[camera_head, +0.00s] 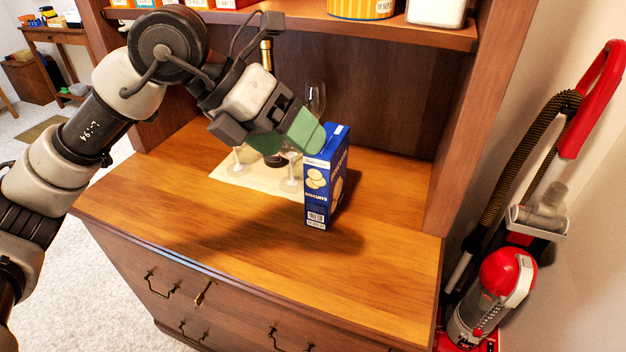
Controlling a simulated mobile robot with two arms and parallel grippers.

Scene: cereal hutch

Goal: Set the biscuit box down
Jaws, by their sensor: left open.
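The blue biscuit box (317,190) stands upright on the wooden hutch top (250,235), right of the middle. Its front shows biscuits and a white label. My left gripper (310,140) comes in from the upper left, its green fingers beside the upper left edge of the box. The fingers are open; whether one touches the box I cannot tell. My right gripper is out of view.
Behind the gripper, wine glasses (290,182) and a bottle (266,55) stand on a pale mat (230,180). A shelf (400,32) with boxes and tins hangs above. The counter's front is clear. A red vacuum cleaner (505,275) stands at right.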

